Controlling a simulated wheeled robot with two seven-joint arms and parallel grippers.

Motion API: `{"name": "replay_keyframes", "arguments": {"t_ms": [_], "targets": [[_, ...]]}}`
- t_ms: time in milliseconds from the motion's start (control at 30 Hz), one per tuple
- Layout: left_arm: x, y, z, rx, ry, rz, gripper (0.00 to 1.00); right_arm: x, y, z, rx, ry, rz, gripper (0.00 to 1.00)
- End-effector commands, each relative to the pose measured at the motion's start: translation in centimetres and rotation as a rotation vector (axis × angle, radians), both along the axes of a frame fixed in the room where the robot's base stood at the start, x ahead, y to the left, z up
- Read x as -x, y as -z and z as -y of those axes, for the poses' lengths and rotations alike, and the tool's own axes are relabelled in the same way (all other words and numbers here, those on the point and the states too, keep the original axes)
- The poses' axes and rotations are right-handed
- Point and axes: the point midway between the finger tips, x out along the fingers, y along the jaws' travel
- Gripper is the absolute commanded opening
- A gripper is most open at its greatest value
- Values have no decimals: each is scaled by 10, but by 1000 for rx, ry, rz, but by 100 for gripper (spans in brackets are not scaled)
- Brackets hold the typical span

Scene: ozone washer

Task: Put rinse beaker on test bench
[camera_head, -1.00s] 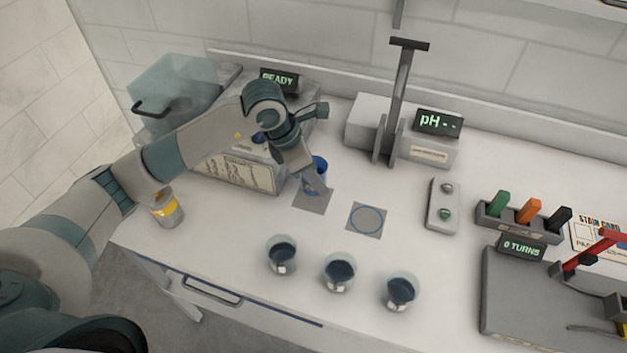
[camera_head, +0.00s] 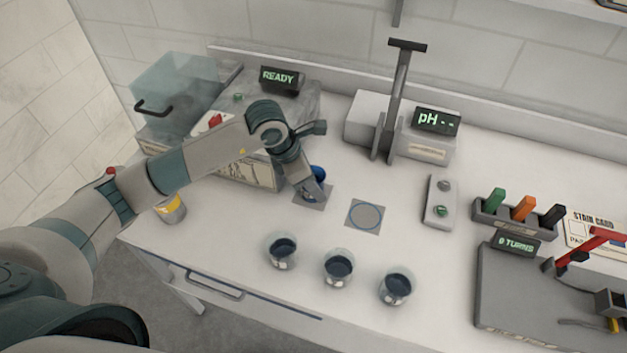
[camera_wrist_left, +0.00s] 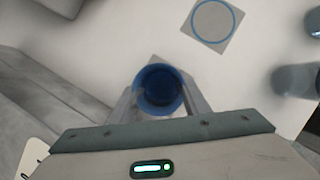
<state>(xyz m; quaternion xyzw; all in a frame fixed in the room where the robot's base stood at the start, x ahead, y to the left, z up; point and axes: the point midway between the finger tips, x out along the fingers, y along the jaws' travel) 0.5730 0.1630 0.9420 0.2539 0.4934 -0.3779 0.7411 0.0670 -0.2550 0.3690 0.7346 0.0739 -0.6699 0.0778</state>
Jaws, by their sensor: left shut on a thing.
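A blue beaker (camera_head: 318,173), which I take to be the rinse beaker, is in my left gripper (camera_head: 311,188). The gripper is shut on it and hides part of it in the head view. In the left wrist view the beaker (camera_wrist_left: 160,90) shows from above as a dark blue round opening between the two fingers. It is at a plain grey square pad (camera_head: 312,204) on the white test bench (camera_head: 225,235). I cannot tell whether its base touches the pad. My right gripper is not in view.
Beside it on the right lies a grey pad with a blue ring (camera_head: 366,217). Three beakers of dark liquid (camera_head: 338,268) stand in front. The machine with the READY display (camera_head: 282,79) is close behind on the left. The pH stand (camera_head: 400,130) is behind right.

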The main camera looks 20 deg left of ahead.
Motion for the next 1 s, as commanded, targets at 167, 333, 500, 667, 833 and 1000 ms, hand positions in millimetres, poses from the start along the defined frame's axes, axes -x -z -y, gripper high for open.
{"name": "replay_keyframes", "arguments": {"t_ms": [167,333,500,667,833,1000], "targets": [[0,2,0,2,0,1,11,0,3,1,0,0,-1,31],[0,6,0,1,0,1,11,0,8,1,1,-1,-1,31],[1,7,0,0,0,-4,61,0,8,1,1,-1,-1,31],[2,9,0,0,1,-6,61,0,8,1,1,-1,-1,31],[3,9,1,-1,1,-9,61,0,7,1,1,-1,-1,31],[4,5,1,0,2,-11,61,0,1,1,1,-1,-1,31]]}}
